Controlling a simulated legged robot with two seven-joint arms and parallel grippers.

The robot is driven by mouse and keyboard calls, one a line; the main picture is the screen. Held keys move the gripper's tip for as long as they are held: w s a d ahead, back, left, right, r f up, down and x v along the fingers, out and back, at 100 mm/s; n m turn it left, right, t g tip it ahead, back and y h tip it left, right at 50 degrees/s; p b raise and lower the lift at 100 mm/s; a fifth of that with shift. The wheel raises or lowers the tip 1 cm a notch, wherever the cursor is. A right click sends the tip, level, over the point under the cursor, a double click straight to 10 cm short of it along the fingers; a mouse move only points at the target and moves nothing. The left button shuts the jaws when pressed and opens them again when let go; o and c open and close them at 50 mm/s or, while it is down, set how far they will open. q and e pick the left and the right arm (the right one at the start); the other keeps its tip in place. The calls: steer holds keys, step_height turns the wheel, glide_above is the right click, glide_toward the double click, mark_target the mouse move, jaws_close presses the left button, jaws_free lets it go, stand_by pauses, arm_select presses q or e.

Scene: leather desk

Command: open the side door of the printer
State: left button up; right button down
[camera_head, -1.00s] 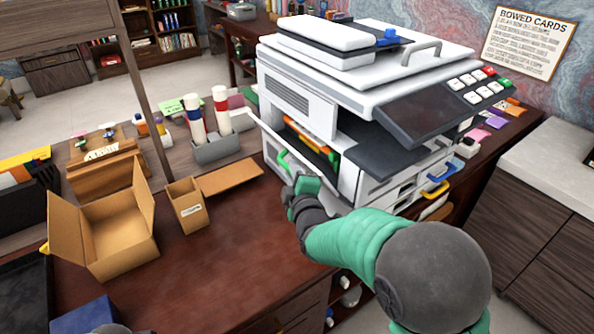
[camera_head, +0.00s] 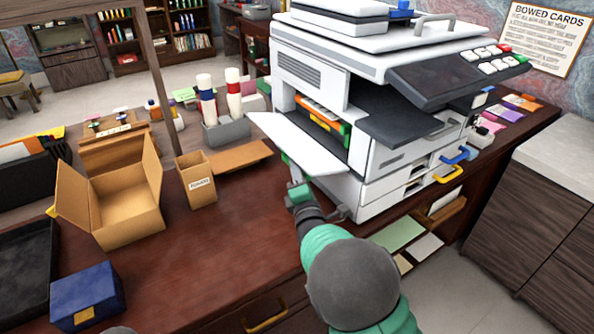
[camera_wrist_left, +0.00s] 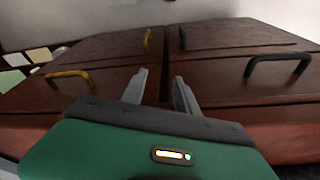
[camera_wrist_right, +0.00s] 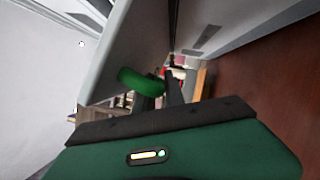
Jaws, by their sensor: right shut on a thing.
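The white printer (camera_head: 375,65) stands on the desk. Its side door (camera_head: 300,142) hangs out to the left as a tilted white flap, showing a lit opening with orange and green parts (camera_head: 325,120) inside. My right gripper (camera_head: 294,186) is just below the door's outer side. In the right wrist view, its fingers (camera_wrist_right: 158,92) are closed at the door's green handle (camera_wrist_right: 140,80), with the pale door panel beside them. My left gripper (camera_wrist_left: 160,78) shows in its wrist view, fingers apart and empty, facing dark wooden drawers with black and yellow handles.
An open cardboard box (camera_head: 125,205), a small carton (camera_head: 197,180) and a grey holder with tubes (camera_head: 226,133) stand left of the printer. A blue box (camera_head: 86,297) and a black tray (camera_head: 25,275) are at the front left. The desk's middle is clear.

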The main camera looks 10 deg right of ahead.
steer(key=shift+w+d+f+n+t+y+b, duration=0.15)
steer(key=shift+f+n+t+y+b, duration=0.3)
steer(key=shift+f+n+b, duration=0.95)
steer(key=shift+r+n, duration=0.1)
steer(key=shift+n, duration=0.2)
steer(key=shift+y, duration=0.25)
steer(key=c, duration=1.7)
jaws_free()
steer(key=shift+d, duration=0.1)
